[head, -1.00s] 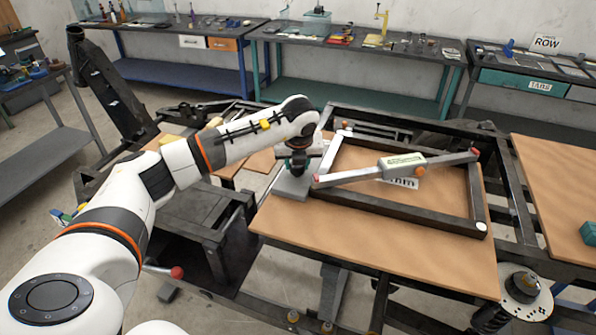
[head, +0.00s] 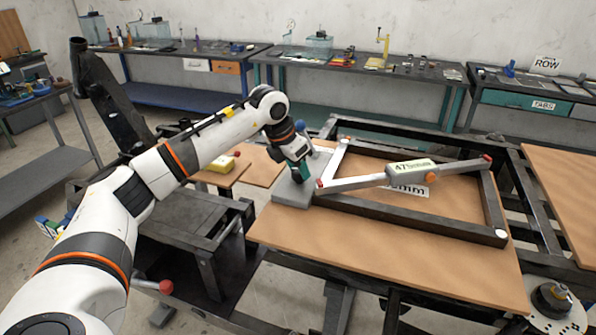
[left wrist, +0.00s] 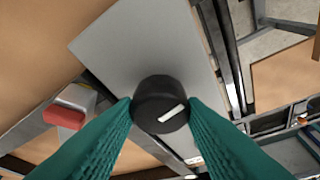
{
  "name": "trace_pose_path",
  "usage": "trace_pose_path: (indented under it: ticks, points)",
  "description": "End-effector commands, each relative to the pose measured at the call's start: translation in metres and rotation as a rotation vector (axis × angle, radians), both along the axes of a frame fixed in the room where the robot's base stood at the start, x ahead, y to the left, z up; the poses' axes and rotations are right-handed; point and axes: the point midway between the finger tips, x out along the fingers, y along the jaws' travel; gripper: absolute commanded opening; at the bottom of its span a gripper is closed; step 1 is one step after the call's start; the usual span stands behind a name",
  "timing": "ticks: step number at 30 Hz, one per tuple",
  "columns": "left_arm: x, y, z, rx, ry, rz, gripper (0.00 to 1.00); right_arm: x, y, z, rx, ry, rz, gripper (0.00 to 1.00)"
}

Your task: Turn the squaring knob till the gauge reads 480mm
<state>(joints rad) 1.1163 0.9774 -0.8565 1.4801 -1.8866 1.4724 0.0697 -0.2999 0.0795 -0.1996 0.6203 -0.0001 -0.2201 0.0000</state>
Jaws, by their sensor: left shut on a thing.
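The squaring knob (left wrist: 160,103) is a round black knob with a white mark, on a grey plate (head: 287,193) at the left corner of a dark rectangular frame (head: 410,222). My left gripper (left wrist: 160,107) has its teal fingers on both sides of the knob, shut on it. In the head view my left gripper (head: 301,168) reaches down onto the plate and largely hides the knob. The gauge (head: 411,171) is a grey body on a diagonal bar with red ends, lying across the frame. Its display starts with "47"; the rest is too small to read. My right gripper is not in view.
The frame lies on a wooden board (head: 385,252) over a black steel structure. A card ending in "mm" (head: 410,190) lies under the gauge. A red end of the bar (left wrist: 64,116) shows near my left fingers. Workbenches stand along the back wall.

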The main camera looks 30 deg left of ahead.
Motion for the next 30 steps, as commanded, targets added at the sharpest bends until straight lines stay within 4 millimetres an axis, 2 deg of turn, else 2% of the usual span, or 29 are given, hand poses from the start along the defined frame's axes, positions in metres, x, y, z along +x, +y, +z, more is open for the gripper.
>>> trace_pose_path:
  ticks: [21,30]
  points:
    - [0.0034,0.0035,0.0021,0.000,-0.002,-0.671,0.15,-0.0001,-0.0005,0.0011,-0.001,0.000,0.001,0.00]
    - [0.0044,0.0043,0.0018,0.000,-0.002,-0.892,0.15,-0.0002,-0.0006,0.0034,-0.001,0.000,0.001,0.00]
